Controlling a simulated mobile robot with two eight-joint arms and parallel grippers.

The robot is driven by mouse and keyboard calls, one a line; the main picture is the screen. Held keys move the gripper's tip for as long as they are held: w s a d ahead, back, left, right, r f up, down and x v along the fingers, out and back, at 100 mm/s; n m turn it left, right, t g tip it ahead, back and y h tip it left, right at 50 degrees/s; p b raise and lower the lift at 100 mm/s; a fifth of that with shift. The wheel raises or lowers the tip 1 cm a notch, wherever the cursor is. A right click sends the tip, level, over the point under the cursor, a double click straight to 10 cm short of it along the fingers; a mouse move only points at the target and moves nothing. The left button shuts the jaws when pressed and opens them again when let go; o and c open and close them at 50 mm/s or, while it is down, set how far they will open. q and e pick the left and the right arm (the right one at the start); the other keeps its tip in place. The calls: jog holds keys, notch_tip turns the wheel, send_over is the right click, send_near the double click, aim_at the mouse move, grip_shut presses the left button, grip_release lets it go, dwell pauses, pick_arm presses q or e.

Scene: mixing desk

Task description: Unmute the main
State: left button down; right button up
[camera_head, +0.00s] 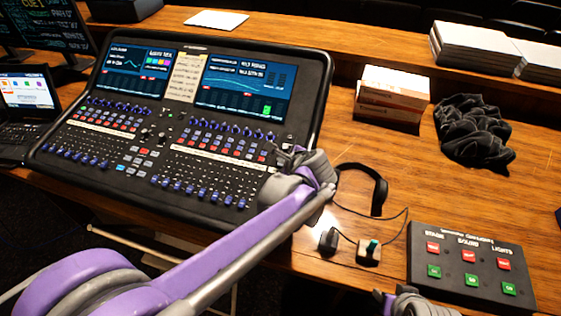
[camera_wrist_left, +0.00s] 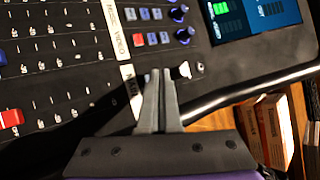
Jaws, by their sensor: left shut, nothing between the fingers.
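The mixing console (camera_head: 190,130) stands on the desk, with two lit screens, rows of knobs, red and blue buttons and faders. My left gripper (camera_head: 285,158) is over the console's right edge. In the left wrist view its fingers (camera_wrist_left: 160,74) are shut and empty, with tips over the strip at the console's end, beside a white knob (camera_wrist_left: 182,70). The paper label strip (camera_wrist_left: 130,82) passes beside the fingertips, which hide the controls beneath; I cannot tell whether they touch. A red fader cap (camera_wrist_left: 11,118) shows at left. My right gripper (camera_head: 405,300) is partly in view at the bottom edge.
A black button box (camera_head: 470,270) with red and green buttons lies at right. Headphones (camera_head: 378,190) and a small switch (camera_head: 369,250) on a cable lie right of the console. Boxes (camera_head: 392,97), black cloth (camera_head: 472,130) and a laptop (camera_head: 27,95) are farther out.

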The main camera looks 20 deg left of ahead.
pick_arm(q)
jog(key=shift+r, duration=0.3)
pick_arm(e)
jog(key=shift+r, duration=0.25)
pick_arm(q)
jog(key=shift+s+r+p, duration=0.15)
jog(key=shift+r+p, duration=0.65)
jog(key=shift+r, duration=0.45)
jog(key=shift+s+r+p, duration=0.1)
jog(key=shift+r+p, duration=0.7)
jog(key=shift+r, duration=0.45)
jog(key=shift+f, duration=0.1)
pick_arm(e)
jog(key=r, duration=0.2)
jog(key=w+r, duration=0.1)
jog(key=shift+w+r, duration=0.15)
jog(key=shift+r, duration=0.2)
